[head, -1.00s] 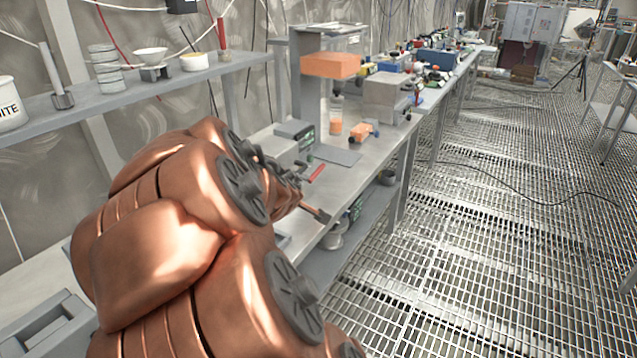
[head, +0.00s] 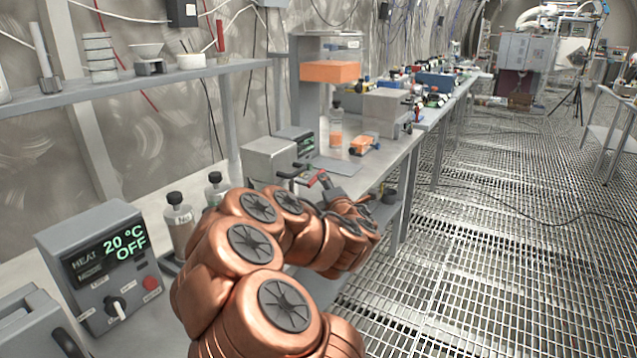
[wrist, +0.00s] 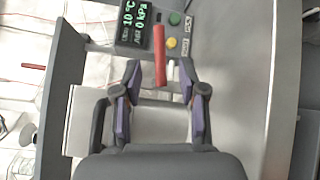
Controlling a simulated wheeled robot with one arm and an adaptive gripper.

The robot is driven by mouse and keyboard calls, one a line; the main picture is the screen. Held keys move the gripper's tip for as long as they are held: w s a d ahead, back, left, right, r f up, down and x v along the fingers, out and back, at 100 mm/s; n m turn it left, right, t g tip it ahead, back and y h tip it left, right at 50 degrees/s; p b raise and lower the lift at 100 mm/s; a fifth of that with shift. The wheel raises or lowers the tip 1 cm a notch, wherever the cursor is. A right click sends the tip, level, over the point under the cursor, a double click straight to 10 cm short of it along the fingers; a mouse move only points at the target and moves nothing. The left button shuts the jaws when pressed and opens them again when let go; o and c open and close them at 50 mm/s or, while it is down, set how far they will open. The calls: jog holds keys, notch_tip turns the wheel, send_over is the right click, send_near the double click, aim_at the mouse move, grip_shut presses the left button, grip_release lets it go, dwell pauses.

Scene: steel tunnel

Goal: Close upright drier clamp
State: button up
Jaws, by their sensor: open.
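The clamp's red handle (head: 322,179) shows in the head view at the front of a grey drier box (head: 268,158). In the wrist view the red handle (wrist: 160,55) is a bar between the tips of my open gripper (wrist: 159,76), with a gap on each side. The purple-padded fingers are apart and hold nothing. In the head view my gripper (head: 312,182) is small and partly hidden among dark parts beside the handle. The drier's readout (wrist: 134,24) shows 10 °C and 0 kPa. The clamp's base is mostly hidden.
A heater box (head: 103,262) reading 20 °C OFF and bottles (head: 179,222) stand on the bench at left. A shelf (head: 140,80) runs along the wall. An orange-filled bottle (head: 336,130) and a grey block (head: 387,112) stand farther back.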

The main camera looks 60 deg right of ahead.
jog(key=shift+x, duration=3.85)
grip_shut()
